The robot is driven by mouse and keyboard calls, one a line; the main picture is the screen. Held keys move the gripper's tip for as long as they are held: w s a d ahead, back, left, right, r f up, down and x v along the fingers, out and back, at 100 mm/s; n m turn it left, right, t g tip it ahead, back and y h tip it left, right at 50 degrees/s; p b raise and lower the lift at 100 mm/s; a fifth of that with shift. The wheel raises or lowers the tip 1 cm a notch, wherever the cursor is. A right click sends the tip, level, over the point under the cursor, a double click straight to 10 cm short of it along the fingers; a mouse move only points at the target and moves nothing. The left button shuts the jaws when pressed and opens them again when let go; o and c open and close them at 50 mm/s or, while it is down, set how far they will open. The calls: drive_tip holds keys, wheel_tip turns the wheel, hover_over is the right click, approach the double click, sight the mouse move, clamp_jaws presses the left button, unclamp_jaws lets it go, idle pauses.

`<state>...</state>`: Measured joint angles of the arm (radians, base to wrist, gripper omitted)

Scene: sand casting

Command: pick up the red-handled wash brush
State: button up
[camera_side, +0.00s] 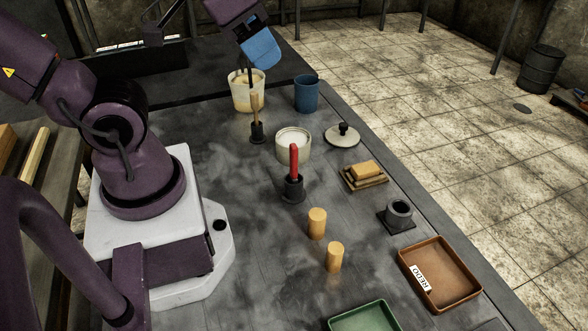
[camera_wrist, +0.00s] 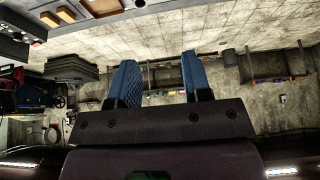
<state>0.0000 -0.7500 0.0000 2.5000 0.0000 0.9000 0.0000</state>
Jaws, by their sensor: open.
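The red-handled wash brush (camera_side: 294,160) stands upright in a dark round holder (camera_side: 293,189) near the middle of the table in the side view. Its bristles are hidden in the holder. My gripper (camera_side: 262,60) is at the top of the side view, up and behind the brush, well apart from it. In the wrist view, the two blue fingers of my gripper (camera_wrist: 160,62) stand wide apart with nothing between them. The wrist view faces the floor and wall, and I cannot make out the brush there.
A wooden-handled tool (camera_side: 256,107), a cream bucket (camera_side: 247,98), a blue cup (camera_side: 306,94), a white pot (camera_side: 293,148) and a knobbed lid (camera_side: 342,138) stand behind the brush. Wooden cylinders (camera_side: 317,223), a brown tray (camera_side: 456,298) and a green tray (camera_side: 362,318) are nearer.

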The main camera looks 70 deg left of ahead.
drive_tip(key=shift+d, duration=0.1)
drive_tip(key=n+g+y, duration=0.3)
drive_tip(key=n+g, duration=0.3)
drive_tip(key=n, duration=1.2)
approach(293, 156)
drive_tip(key=x, duration=0.8)
drive_tip(key=a+x, duration=0.1)
drive_tip(key=x, duration=0.2)
drive_tip(key=shift+w+a+f, duration=0.1)
drive_tip(key=shift+w+f, duration=0.15)
clamp_jaws()
